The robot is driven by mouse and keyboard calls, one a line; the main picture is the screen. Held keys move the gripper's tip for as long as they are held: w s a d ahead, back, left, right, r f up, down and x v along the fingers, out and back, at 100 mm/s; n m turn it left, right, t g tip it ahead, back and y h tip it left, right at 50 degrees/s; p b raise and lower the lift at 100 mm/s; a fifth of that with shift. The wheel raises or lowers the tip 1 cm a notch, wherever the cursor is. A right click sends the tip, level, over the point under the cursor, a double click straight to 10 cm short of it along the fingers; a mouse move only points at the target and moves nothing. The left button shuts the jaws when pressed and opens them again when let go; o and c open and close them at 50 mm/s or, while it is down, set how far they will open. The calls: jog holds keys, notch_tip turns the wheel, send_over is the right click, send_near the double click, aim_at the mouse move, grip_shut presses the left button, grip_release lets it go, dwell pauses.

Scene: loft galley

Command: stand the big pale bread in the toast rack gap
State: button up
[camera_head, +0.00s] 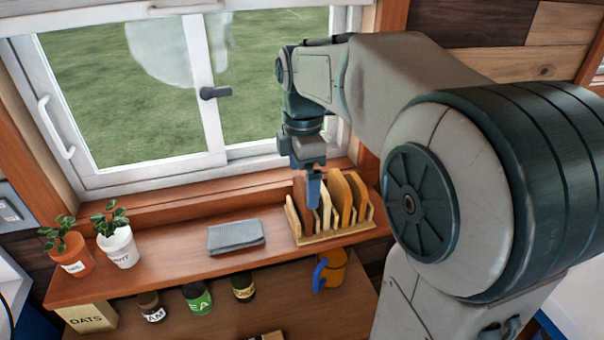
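The wooden toast rack (338,236) stands at the right end of the wooden sill shelf, below the window. Two golden-brown slices (342,196) stand upright in its right part. I cannot tell which pale piece is bread and which is a rack divider at the bottom. My gripper (313,200) points down over the left half of the rack, its blue fingers among the pale pieces. Whether it holds the pale slice is hidden.
A folded grey cloth (236,237) lies left of the rack. Two potted plants (119,246) stand at the shelf's left end. A lower shelf holds an oats box (88,318), several jars (197,299) and an orange mug (333,270). The shelf between plants and cloth is clear.

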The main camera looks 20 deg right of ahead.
notch_tip(320, 180, up, 14)
jog(key=s+f+m+t, duration=0.1)
jog(key=s+f+m, duration=0.6)
jog(key=f+m, duration=0.2)
jog(key=s+f+m+t, duration=0.2)
jog(key=s+f+m, duration=0.5)
jog(key=f, duration=0.5)
jog(key=shift+s+a+m+p, duration=0.2)
jog(key=shift+m+p, duration=0.1)
jog(key=shift+m, duration=0.7)
